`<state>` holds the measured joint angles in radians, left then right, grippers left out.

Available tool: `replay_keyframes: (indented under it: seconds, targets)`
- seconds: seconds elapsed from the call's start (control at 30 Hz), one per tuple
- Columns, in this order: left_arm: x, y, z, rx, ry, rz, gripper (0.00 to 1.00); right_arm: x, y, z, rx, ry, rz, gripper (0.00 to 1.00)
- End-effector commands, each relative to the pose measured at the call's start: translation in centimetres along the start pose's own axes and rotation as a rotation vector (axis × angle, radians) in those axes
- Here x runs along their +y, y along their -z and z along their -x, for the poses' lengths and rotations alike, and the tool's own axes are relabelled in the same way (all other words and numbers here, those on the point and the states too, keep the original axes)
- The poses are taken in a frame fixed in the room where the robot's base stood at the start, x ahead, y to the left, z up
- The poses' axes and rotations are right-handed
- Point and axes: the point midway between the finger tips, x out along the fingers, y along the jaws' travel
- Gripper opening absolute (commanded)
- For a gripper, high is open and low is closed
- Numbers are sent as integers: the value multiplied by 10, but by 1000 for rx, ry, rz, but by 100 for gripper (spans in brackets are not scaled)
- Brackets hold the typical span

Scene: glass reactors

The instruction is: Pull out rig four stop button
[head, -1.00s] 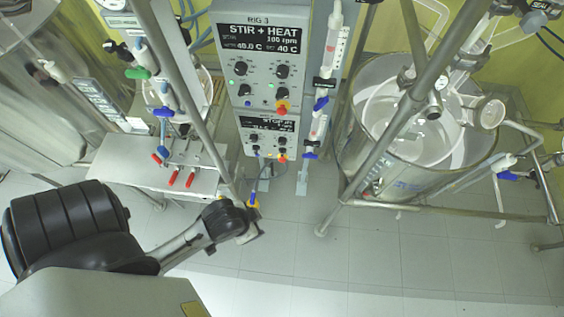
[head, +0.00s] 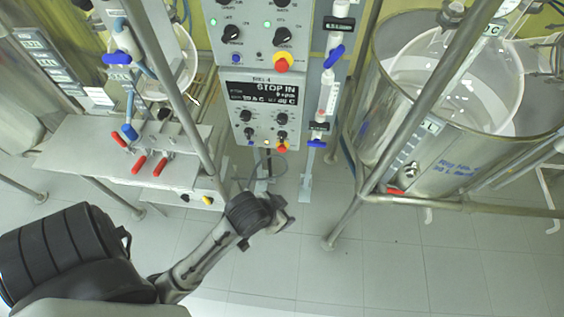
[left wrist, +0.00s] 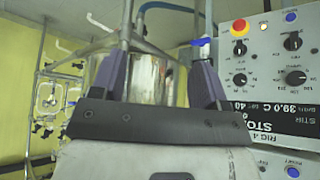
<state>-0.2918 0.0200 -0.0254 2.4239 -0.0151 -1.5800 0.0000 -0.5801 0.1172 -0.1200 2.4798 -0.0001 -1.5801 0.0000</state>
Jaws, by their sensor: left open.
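The rig four control box (head: 262,110) is the lower grey box on the panel column, its dark display reading "STOP IN". Its stop button (head: 282,146), red on a yellow base, is at the box's lower right. In the left wrist view the box appears upside down at the right, with the stop button (left wrist: 240,27) at its upper left. My left gripper (head: 285,214) is below the box, apart from it. In the left wrist view its two fingers (left wrist: 160,80) are spread with nothing held between them. My right gripper is not in view.
The rig three box (head: 258,35) with its own red button (head: 282,62) is directly above. Blue-handled valves (head: 318,127) run beside the boxes. A metal frame post (head: 185,105) stands left, and a glass vessel (head: 455,110) right.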

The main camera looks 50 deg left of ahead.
Motion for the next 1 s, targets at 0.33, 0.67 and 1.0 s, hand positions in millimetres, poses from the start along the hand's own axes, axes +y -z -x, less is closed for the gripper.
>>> replay_keyframes:
  seconds: [0.33,0.67,1.0]
  targets:
    - [-38,-39,-140,20,153,103,68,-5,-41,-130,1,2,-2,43]
    - [-106,-73,-262,47,469,74,68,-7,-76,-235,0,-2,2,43]
    - [-197,-71,-293,-321,1084,-1072,68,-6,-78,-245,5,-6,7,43]
